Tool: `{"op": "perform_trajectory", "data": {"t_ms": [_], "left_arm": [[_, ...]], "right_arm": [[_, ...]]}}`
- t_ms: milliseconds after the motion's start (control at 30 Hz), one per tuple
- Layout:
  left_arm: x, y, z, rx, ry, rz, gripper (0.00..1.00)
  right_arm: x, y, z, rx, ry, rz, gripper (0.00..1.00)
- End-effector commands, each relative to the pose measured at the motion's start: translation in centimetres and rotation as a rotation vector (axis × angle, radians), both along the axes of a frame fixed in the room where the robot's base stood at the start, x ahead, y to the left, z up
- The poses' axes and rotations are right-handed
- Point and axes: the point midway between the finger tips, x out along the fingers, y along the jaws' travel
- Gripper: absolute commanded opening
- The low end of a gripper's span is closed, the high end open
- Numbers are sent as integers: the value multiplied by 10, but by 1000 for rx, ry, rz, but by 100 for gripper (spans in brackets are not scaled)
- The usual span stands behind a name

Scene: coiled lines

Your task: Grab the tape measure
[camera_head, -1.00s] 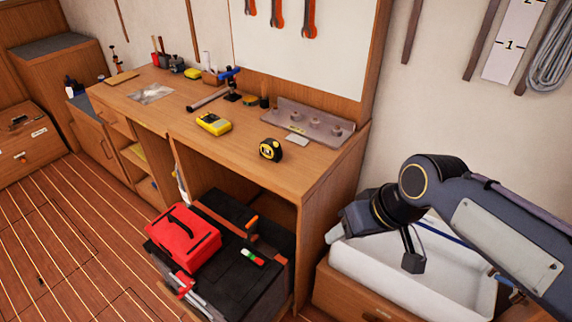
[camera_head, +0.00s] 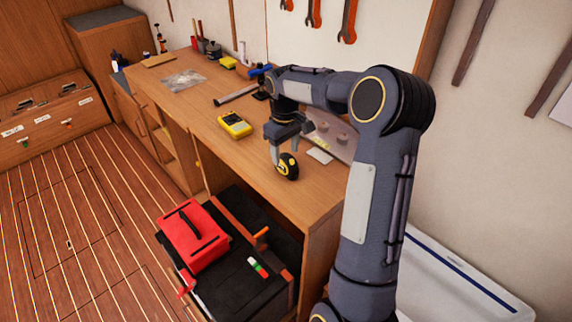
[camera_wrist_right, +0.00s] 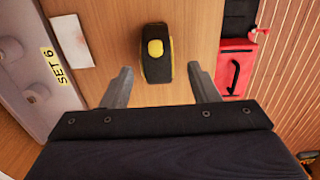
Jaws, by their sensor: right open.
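The tape measure (camera_head: 288,166), black with a yellow face, stands on the wooden workbench (camera_head: 222,150) near its front edge. My right gripper (camera_head: 283,150) is above the bench at the tape measure, its fingers pointing down. In the right wrist view the tape measure (camera_wrist_right: 156,54) lies just beyond the open fingertips, centred between their lines. The right gripper (camera_wrist_right: 160,72) is open and empty, with bare bench around the tape measure. My left gripper is in neither view.
A yellow multimeter (camera_head: 235,124) lies left of my right gripper. A grey plate with round posts, marked SET 6 (camera_wrist_right: 40,75), stands behind it, beside a pale card (camera_wrist_right: 70,40). A red toolbox (camera_head: 193,236) sits on a black chest (camera_head: 235,287) below the bench front.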

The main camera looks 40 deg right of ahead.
Motion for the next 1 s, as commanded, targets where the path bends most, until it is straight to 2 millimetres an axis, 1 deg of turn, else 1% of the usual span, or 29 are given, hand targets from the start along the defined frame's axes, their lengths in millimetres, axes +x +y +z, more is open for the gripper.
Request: {"op": "perform_trajectory", "data": {"t_ms": [100,200,300,400,567,667,900,1000], "left_arm": [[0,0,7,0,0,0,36],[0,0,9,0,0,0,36],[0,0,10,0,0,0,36],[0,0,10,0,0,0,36],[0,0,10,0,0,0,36],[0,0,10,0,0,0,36],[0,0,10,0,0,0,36],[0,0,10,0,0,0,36]], "right_arm": [[-1,-1,-17,3,4,0,55],[-1,-2,-33,2,3,0,55],[-1,-2,-42,1,2,0,55],[-1,-2,-46,1,0,-1,55],[0,-2,-46,0,-1,-1,55],[0,-2,-46,0,-1,-1,43],[0,-2,-45,0,-1,-1,11],[0,-2,-45,0,-1,-1,0]]}}
